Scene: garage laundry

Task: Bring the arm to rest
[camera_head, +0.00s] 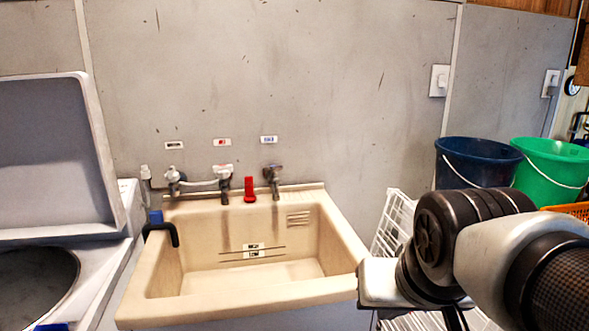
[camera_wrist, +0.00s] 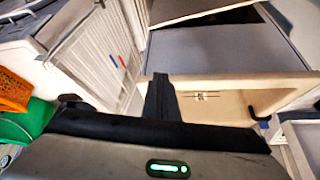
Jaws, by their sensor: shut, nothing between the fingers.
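My arm (camera_head: 500,240) reaches in from the right in the head view, bent in front of the wire rack and beside the sink's right edge. My gripper (camera_wrist: 161,78) shows in the wrist view as dark fingers closed together, with nothing held. In that view the fingers overlap the edge of the beige sink (camera_wrist: 225,85); I cannot tell how far apart they are. In the head view the gripper is mostly hidden behind my arm or cut off by the bottom edge.
The beige sink (camera_head: 340,235) has taps (camera_head: 225,183) along its back and a red object (camera_head: 250,190) between them. An open-lidded washer (camera_head: 60,160) stands left. A white wire rack (camera_head: 397,222), blue bucket (camera_head: 475,160) and green bucket (camera_head: 548,165) stand right, near my arm.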

